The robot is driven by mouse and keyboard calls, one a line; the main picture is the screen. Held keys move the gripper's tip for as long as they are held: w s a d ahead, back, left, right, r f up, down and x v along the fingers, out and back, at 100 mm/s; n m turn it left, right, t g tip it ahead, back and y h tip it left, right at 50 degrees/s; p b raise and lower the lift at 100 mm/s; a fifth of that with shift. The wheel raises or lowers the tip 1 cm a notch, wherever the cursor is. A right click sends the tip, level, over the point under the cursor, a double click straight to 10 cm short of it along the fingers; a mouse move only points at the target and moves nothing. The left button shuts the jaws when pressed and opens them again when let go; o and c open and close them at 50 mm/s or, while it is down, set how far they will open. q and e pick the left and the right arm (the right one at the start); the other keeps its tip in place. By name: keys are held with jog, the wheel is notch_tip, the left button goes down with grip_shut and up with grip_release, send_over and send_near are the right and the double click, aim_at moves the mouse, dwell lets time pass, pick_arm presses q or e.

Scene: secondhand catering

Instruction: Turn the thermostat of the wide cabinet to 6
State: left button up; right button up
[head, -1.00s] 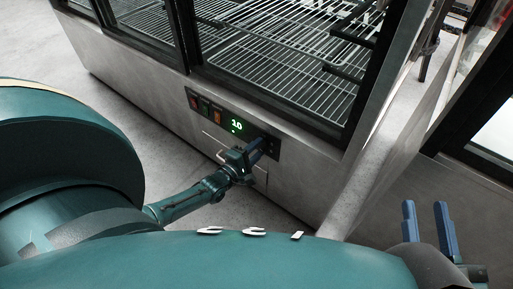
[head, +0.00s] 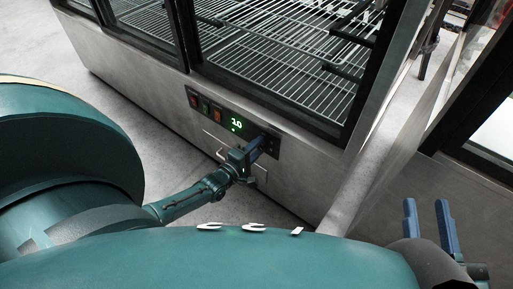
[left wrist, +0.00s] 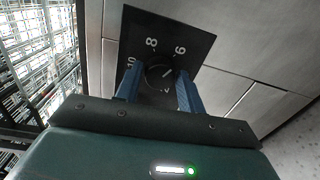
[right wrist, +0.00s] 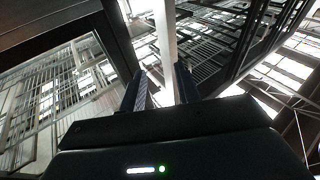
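The wide cabinet (head: 140,88) has a dark control panel (head: 190,101) low on its front, with a green display that looks like 10. In the left wrist view the thermostat knob (left wrist: 160,75) sits on a black plate with white numbers; 10, 8 and 6 are readable. A short white mark on the knob slants toward the upper right, roughly toward the 6. My left gripper (head: 258,144) is at the panel's right end. Its fingers (left wrist: 159,80) stand either side of the knob with small gaps showing. My right gripper (head: 427,203) is open and empty, away from the panel.
Small rocker switches (head: 205,107) sit left of the display. A thin pull handle (head: 215,143) is below the panel, close to my left wrist. Glass doors with wire shelves (head: 285,75) are above. Another dark-framed unit (head: 480,110) stands at right.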

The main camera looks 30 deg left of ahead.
pick_arm(q)
jog(key=o, duration=0.3)
jog(key=s+a+p, duration=0.1)
jog(key=s+p, duration=0.3)
jog(key=s, duration=0.9)
jog(key=shift+a+r, duration=0.2)
jog(key=shift+r, duration=0.2)
pick_arm(e)
jog(key=shift+d+n+h, duration=0.4)
jog(key=shift+n+h, duration=0.1)
jog(key=shift+s+a+r, duration=0.1)
jog(key=shift+s, duration=0.05)
